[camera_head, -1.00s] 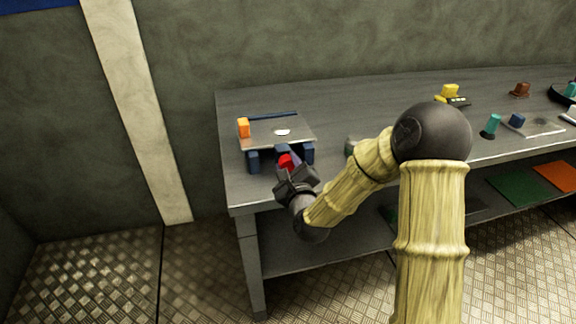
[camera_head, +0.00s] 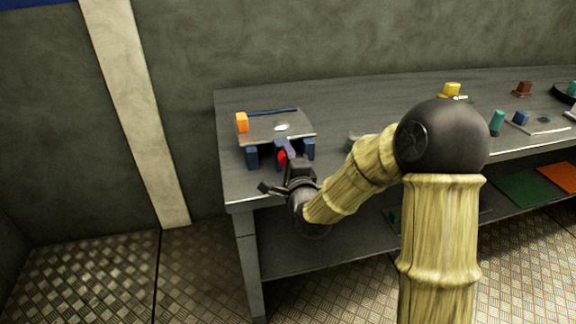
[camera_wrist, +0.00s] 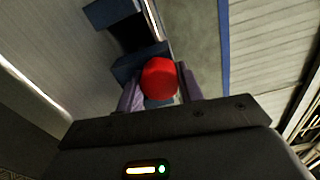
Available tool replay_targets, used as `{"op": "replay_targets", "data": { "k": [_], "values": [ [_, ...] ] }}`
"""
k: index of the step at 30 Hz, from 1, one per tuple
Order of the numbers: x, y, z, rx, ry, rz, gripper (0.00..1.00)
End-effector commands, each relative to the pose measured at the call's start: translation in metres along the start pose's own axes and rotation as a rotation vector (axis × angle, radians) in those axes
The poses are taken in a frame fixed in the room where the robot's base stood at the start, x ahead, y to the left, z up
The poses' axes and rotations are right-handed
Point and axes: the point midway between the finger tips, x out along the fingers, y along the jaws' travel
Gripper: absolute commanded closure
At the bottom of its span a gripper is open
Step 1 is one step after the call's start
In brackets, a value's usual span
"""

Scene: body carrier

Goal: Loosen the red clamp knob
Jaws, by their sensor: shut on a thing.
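The red clamp knob (camera_head: 282,157) sits at the front of a small fixture on the left part of the bench. The fixture has a metal plate (camera_head: 262,128) on dark blue blocks (camera_head: 252,158). My gripper (camera_head: 289,152) reaches the knob from the front. In the wrist view the red knob (camera_wrist: 159,78) lies between the two purple fingers of my gripper (camera_wrist: 160,90), which are shut on it. The far side of the knob and its shaft are hidden.
An orange block (camera_head: 242,122) stands at the plate's left corner, and a dark blue bar (camera_head: 272,112) lies behind. A grey round item (camera_head: 353,141) is right of the fixture, near my arm. Yellow, teal and brown items stand further right on the bench (camera_head: 340,105).

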Motion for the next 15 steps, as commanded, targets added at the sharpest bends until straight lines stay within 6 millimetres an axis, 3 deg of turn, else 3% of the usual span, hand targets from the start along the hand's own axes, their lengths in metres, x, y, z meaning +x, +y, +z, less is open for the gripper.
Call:
{"op": "replay_targets", "data": {
  "k": [15],
  "values": [
    [-0.0001,0.0027,0.0011,-0.491,-0.003,-0.002,0.86]
  ]
}}
